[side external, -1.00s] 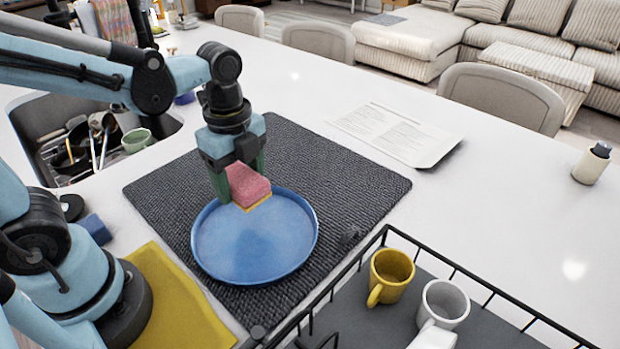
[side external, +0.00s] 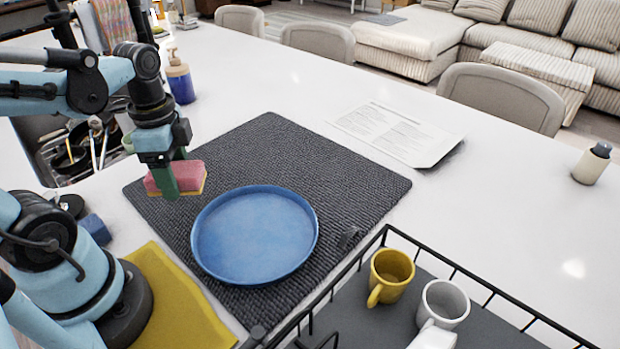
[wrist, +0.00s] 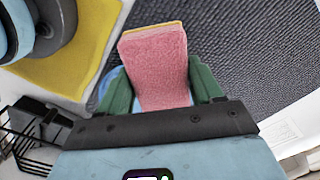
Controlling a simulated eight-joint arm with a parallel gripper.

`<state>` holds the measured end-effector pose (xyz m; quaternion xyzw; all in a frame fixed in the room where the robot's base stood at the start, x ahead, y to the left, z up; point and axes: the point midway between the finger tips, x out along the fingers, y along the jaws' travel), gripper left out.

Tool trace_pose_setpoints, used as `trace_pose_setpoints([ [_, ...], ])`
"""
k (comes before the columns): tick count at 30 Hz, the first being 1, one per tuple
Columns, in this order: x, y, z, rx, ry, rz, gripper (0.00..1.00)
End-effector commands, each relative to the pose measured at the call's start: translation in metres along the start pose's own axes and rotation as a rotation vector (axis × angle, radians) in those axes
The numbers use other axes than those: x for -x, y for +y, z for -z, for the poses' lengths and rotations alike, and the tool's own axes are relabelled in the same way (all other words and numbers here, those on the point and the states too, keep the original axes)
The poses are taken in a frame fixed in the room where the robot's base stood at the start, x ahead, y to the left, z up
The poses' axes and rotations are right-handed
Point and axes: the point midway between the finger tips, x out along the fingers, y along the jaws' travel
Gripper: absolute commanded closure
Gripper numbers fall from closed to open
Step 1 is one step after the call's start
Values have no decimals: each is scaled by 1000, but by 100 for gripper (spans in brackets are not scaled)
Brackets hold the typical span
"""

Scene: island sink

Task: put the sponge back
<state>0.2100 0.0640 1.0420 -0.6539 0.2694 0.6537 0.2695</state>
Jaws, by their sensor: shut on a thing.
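The sponge (side external: 187,178), pink with a yellow underside, is held above the left edge of the dark ribbed mat (side external: 330,185). My gripper (side external: 172,180) is shut on it, with green fingers on either side. In the wrist view the sponge (wrist: 156,62) sits between both fingers of my gripper (wrist: 160,95) and sticks out ahead of them. The sponge looks roughly level. A blue plate (side external: 255,235) lies on the mat to the right of the sponge.
A sink (side external: 75,160) with pans and utensils lies behind my gripper at left. A blue soap bottle (side external: 180,80) stands beyond. A small blue block (side external: 95,229) and a yellow cloth (side external: 180,305) lie nearer. A wire rack (side external: 470,285) holds mugs at front right.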

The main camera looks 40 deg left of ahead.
Motion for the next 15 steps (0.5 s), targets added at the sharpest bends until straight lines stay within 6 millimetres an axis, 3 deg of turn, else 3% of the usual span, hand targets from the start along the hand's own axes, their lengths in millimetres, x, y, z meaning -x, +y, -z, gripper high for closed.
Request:
trace_pose_setpoints([
  [6,-23,-26,-30,6,0,0,63],
  [15,-44,-49,-56,0,0,0,63],
])
